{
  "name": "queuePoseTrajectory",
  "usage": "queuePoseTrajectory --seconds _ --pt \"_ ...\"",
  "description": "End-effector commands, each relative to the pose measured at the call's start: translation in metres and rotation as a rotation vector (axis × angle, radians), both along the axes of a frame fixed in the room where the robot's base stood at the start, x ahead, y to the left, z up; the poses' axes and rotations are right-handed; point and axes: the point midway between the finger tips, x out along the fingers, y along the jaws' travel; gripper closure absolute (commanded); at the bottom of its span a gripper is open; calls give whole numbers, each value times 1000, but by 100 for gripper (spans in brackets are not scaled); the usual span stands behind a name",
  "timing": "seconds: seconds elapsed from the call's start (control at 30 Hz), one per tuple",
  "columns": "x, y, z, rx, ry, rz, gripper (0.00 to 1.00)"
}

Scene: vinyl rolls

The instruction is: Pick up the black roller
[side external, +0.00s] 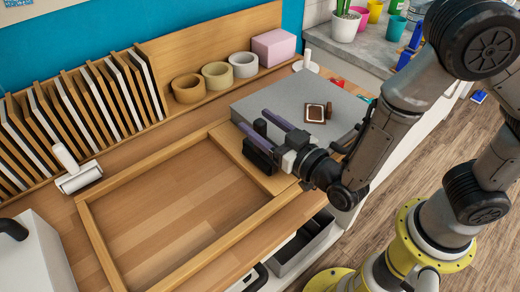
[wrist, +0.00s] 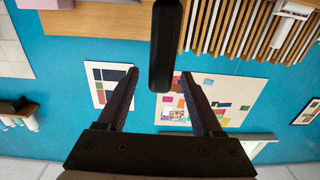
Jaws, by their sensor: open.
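The black roller (side external: 258,152) shows in the side view as a dark bar close beside my gripper (side external: 255,119), over the wooden frame. In the wrist view the black roller (wrist: 167,45) is an upright rounded bar coming down from the top edge. Its lower end appears between the tips of my gripper (wrist: 160,72). The two dark fingers are apart, with no visible contact on the roller. I cannot tell the exact depth between roller and fingers. My gripper points toward the back wall.
A wooden frame (side external: 172,262) lies on the bench. A white roller (side external: 80,177) lies left. A grey slab (side external: 290,95) carries small items. Tape rolls (side external: 216,76) and a pink block (side external: 273,47) sit on the back ledge, beside a rack of boards (side external: 75,110). The frame's inside is clear.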

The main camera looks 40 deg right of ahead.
Motion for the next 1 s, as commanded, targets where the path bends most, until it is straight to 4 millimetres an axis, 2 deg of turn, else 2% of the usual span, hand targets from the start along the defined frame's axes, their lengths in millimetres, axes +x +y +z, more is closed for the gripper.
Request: queuePoseTrajectory --seconds 0.1,0.23,0.53,0.9,1.0 --pt "19 -1 0 1 0 -5 32" --pt "32 0 0 0 0 -3 32" --pt "35 1 0 0 0 0 34" --pt "34 1 0 0 0 0 100" --pt "34 1 0 0 0 0 100"
